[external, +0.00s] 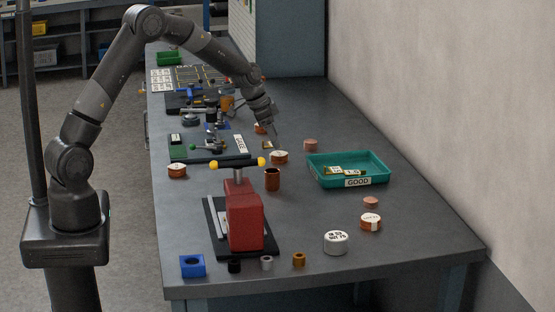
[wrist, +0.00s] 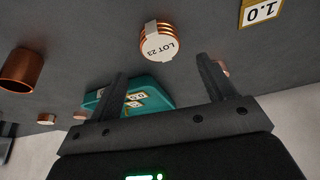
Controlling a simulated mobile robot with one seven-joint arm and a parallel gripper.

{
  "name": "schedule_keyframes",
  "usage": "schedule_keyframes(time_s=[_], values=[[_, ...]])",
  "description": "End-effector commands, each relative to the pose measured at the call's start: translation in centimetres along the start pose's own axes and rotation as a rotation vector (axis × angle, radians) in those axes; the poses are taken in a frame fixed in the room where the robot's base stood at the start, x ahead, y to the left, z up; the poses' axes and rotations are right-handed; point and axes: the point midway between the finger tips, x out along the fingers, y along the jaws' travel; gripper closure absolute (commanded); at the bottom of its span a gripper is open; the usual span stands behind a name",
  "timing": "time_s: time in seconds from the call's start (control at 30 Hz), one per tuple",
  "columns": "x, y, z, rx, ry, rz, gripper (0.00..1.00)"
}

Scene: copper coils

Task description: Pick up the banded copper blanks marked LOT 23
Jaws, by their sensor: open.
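The copper blanks (wrist: 146,47) are a short banded stack with a white top label reading LOT 23, near the top middle of the wrist view. In the external view a white-labelled copper stack (external: 279,158), apparently the same one, stands left of the green tray. My gripper (wrist: 162,68) is open and empty. In the wrist view its two fingers are spread, with the stack showing beyond their tips and not between them. In the external view my gripper (external: 274,133) hangs above the bench, just behind the stack.
A copper tube (external: 272,180) stands close to the stack, and a yellow-edged tag (wrist: 261,12) marked 1.0 lies on its other side. The green GOOD tray (external: 372,183) is to the right. A red press (external: 244,218) stands in front. Other copper stacks (external: 371,221) are around.

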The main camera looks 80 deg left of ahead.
Motion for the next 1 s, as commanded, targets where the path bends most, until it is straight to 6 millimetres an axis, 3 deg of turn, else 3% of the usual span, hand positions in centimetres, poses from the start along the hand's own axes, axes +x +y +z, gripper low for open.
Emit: schedule_keyframes(time_s=[0.17, 0.43, 0.7, 1.0], values=[[1.3, -0.1, 0.3, 0.0, -0.001, 0.0, 0.24], [5.1, -0.2, 0.9, 0.001, -0.001, 0.001, 0.24], [5.5, -0.2, 0.8, 0.001, 0.001, -0.001, 0.24], [5.5, -0.2, 0.8, 0.0, 0.001, -0.001, 0.49]])
